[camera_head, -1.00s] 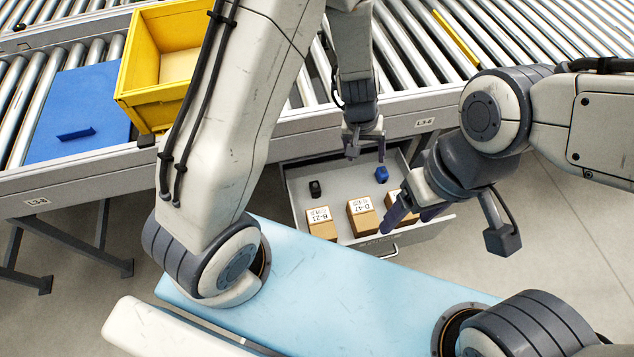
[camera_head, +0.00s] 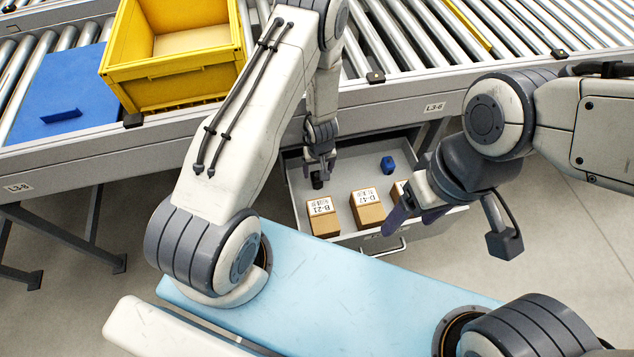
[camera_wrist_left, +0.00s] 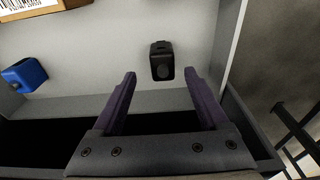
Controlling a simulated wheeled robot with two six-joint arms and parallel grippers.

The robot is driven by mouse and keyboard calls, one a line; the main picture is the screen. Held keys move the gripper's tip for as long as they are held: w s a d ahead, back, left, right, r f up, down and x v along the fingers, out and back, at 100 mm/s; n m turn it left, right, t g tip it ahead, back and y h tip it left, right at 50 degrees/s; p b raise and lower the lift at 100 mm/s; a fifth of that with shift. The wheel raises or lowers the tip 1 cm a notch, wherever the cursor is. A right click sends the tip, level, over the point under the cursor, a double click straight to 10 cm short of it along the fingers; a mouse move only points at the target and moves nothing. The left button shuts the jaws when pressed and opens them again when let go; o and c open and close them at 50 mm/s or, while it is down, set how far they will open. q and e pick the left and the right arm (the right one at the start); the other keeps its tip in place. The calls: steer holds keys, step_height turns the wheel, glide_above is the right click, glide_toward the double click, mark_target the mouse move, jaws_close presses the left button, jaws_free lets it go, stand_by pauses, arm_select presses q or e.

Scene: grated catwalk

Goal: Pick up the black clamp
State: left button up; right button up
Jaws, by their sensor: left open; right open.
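The black clamp (camera_wrist_left: 162,61) lies on the floor of the open drawer (camera_head: 293,184). In the left wrist view it is ahead of my left gripper (camera_wrist_left: 160,82), between the lines of its two fingers and nearer the right one. The fingers are open and empty. In the head view my left gripper (camera_head: 319,176) hangs over the drawer's left part, and the clamp (camera_head: 317,182) shows only as a small dark shape by the fingertips. I cannot tell from there whether they touch. My right gripper (camera_head: 415,208) is open near the drawer's right front.
In the drawer, a blue object (camera_head: 388,165) lies at the right, also seen in the left wrist view (camera_wrist_left: 22,75). Labelled boxes (camera_head: 322,218) stand along the front. The drawer walls are close. A yellow bin (camera_head: 178,80) stands on the roller conveyor above.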

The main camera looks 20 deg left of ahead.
mark_target(317, 175)
arm_select(q)
steer(key=f, duration=0.1)
steer(key=f+b, duration=0.2)
steer(key=f, duration=0.1)
steer(key=shift+a, duration=0.3)
steer(key=shift+f+b, duration=0.3)
jaws_close()
steer(key=shift+r, duration=0.1)
